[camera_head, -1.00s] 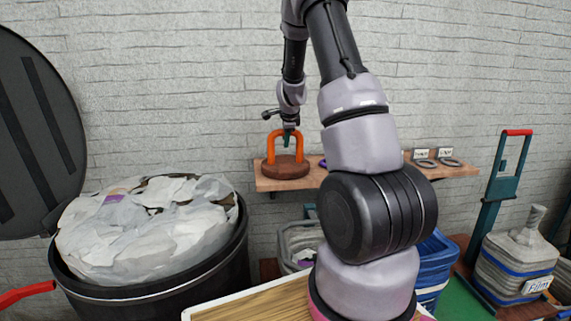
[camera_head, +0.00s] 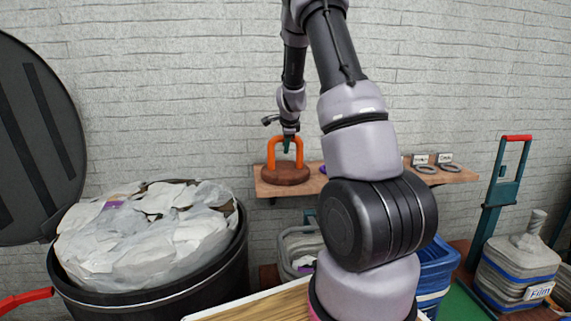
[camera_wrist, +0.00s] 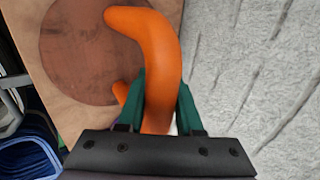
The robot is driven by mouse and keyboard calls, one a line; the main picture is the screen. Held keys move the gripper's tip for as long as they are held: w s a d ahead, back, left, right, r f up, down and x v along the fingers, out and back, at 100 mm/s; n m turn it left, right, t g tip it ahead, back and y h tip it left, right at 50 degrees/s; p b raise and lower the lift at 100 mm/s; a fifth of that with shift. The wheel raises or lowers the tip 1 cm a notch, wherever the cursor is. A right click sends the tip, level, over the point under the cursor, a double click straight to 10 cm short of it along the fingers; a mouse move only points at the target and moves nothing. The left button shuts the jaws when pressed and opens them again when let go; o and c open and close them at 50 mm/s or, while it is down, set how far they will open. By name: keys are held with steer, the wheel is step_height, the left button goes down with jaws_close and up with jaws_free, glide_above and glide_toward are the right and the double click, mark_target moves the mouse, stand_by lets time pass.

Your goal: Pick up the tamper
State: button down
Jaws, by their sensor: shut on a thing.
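The tamper has a round reddish-brown base (camera_head: 285,174) and an orange arched handle (camera_head: 271,152). It stands upright on a wooden wall shelf (camera_head: 318,181), near the shelf's left end. My gripper (camera_head: 287,145) reaches down from above onto the top of the handle. In the wrist view, the green fingers of my gripper (camera_wrist: 162,105) are shut on the orange handle (camera_wrist: 150,32), one on each side. The round base (camera_wrist: 75,55) shows beside it, partly hidden by the handle. The base appears to rest on the shelf.
A black bin (camera_head: 190,285) heaped with pale bags stands at the left, its round lid (camera_head: 35,140) open. Labelled grey rings (camera_head: 425,169) lie at the shelf's right end. A blue basket (camera_head: 438,265) and a grey tub (camera_head: 295,245) stand below. The wall is close behind the shelf.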

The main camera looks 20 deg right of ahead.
steer(key=shift+r, duration=0.15)
step_height(320, 180, up, 10)
stand_by(0.4)
